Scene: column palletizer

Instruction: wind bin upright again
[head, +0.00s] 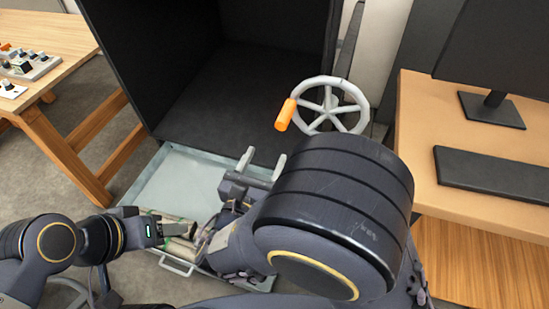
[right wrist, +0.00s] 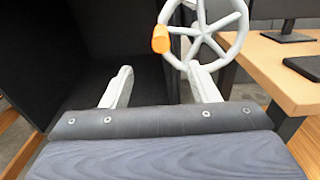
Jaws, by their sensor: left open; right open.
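The bin (head: 245,80) is a large dark box with its open side facing me; it looks tilted. A grey spoked handwheel (head: 331,103) with an orange knob (head: 286,115) stands at the bin's right side. They also show in the right wrist view, the wheel (right wrist: 203,38) upper right and the knob (right wrist: 160,39) at its left. My right gripper (head: 262,163) is open and empty, below and left of the wheel, its fingers (right wrist: 160,88) apart from the knob. My left gripper (head: 182,232) is low over the tray's near end; its fingertips are hard to make out.
A pale metal tray (head: 175,180) with a front handle lies below the bin, with unclear pale pieces at its near end. A wooden desk (head: 425,115) with monitor and keyboard stands right. A wooden table (head: 60,60) with small parts stands left.

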